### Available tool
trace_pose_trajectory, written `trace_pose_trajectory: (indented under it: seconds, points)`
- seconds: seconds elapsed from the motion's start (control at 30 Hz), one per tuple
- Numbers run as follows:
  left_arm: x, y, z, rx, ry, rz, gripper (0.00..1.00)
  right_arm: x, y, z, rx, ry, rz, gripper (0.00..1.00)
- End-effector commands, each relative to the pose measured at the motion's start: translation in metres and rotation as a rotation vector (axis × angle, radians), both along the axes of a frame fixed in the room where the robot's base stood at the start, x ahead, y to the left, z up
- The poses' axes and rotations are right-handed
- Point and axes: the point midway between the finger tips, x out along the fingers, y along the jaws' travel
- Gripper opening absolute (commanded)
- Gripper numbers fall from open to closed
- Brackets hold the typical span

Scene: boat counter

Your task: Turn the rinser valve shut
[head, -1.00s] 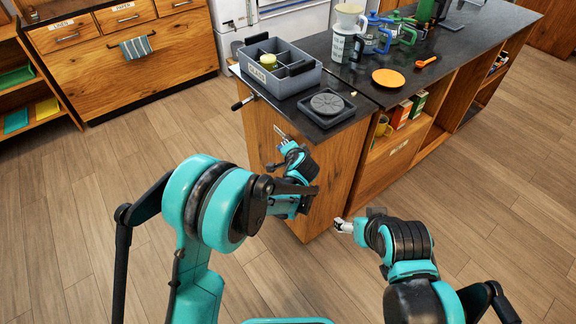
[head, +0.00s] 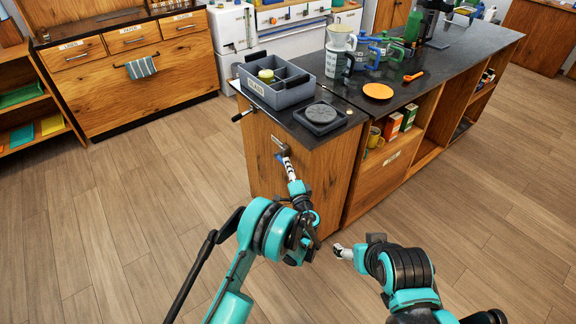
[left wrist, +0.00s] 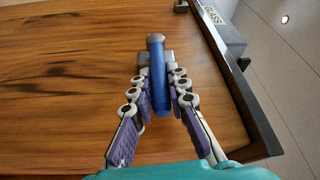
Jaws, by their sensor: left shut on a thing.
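The rinser valve's blue lever (left wrist: 158,75) sticks out from the wooden end panel of the counter, with a grey end at the top in the left wrist view. My left gripper (left wrist: 158,90) is shut on the lever, one finger on each side. In the head view my left gripper (head: 284,160) is at the upper part of the end panel and hides most of the valve. The black round rinser (head: 322,115) sits on the counter top above. My right gripper (head: 338,250) hangs low, away from the valve; its fingers are too small to judge.
A grey divided bin (head: 278,88) stands on the counter corner, near a black bar handle (head: 243,115) at the panel's edge. Mugs, an orange plate (head: 378,91) and an orange scoop (head: 413,76) lie farther back. The floor around is clear.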

Motion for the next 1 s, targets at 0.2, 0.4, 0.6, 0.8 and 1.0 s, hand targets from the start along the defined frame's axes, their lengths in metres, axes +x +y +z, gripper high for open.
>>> trace_pose_trajectory:
  seconds: [0.2,0.4,0.6,0.8,1.0]
  points:
    - [0.0002,0.0003,-0.0023,0.014,-0.02,0.001,0.0,0.0,0.0,-0.0001,0.0,0.0,0.0,0.73]
    - [0.0002,0.0005,-0.0024,0.015,-0.02,0.001,0.0,-0.0001,0.0,-0.0002,0.0,0.0,0.0,0.73]
    - [0.0003,0.0007,-0.0024,0.014,-0.021,0.001,0.29,-0.0001,0.0,-0.0002,0.0,0.0,0.0,0.73]
    - [0.0003,0.0006,-0.0022,0.015,-0.02,0.001,0.37,-0.0001,0.0,-0.0002,0.0,0.0,0.0,0.73]
    - [-0.0042,-0.001,-0.0025,0.015,-0.02,0.0,0.37,-0.0001,0.0,-0.0001,0.0,0.0,0.0,0.73]
